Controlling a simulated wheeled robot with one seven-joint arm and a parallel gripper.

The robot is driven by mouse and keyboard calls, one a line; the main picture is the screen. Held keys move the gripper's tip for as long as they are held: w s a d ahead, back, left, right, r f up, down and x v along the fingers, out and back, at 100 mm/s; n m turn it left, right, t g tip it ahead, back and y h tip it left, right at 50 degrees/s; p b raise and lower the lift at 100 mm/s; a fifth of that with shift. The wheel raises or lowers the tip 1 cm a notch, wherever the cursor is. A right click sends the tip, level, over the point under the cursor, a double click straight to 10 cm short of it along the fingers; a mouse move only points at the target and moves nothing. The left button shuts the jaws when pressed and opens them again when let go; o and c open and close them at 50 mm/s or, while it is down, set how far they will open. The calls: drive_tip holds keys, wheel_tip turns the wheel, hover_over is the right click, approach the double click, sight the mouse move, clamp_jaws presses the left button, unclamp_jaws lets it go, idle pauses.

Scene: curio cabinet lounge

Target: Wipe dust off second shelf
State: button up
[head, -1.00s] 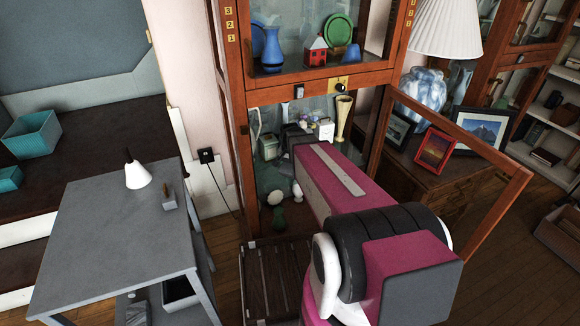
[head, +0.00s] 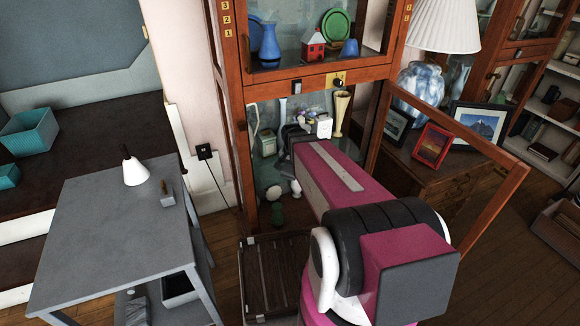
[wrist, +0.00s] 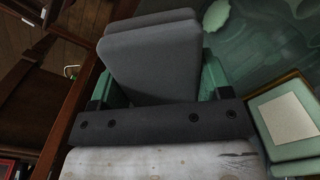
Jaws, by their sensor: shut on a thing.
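My gripper (wrist: 160,84), with green fingers, is shut on a grey pad (wrist: 155,52) in the wrist view. The greenish glass shelf (wrist: 268,72) lies beyond and to the right of the pad. I cannot tell whether the pad touches it, and no dust can be made out. In the head view my arm reaches into the open lower part of the wooden cabinet (head: 235,120). The gripper's end there is small and mostly hidden among the shelf's objects.
A green box with a pale panel (wrist: 290,120) stands close right of the gripper. A tan vase (head: 341,112) and a green lantern-like item (head: 267,143) flank the arm. The open door frame (head: 480,215) is at right. A blue vase (head: 270,46) stands above.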

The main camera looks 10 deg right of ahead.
drive_tip(key=shift+f, duration=0.2)
drive_tip(key=shift+w+a+f, duration=0.1)
drive_tip(key=shift+w+a, duration=0.05)
drive_tip(key=shift+w, duration=0.65)
drive_tip(key=shift+w+a+f, duration=0.1)
drive_tip(key=shift+w+a, duration=0.05)
drive_tip(key=shift+w, duration=0.65)
drive_tip(key=shift+w+a, duration=0.1)
drive_tip(key=shift+w, duration=0.4)
drive_tip(key=shift+c, duration=0.5)
drive_tip(key=shift+s+r, duration=0.2)
drive_tip(key=shift+r, duration=2.9)
drive_tip(key=shift+r, duration=0.1)
drive_tip(key=shift+r, duration=1.4)
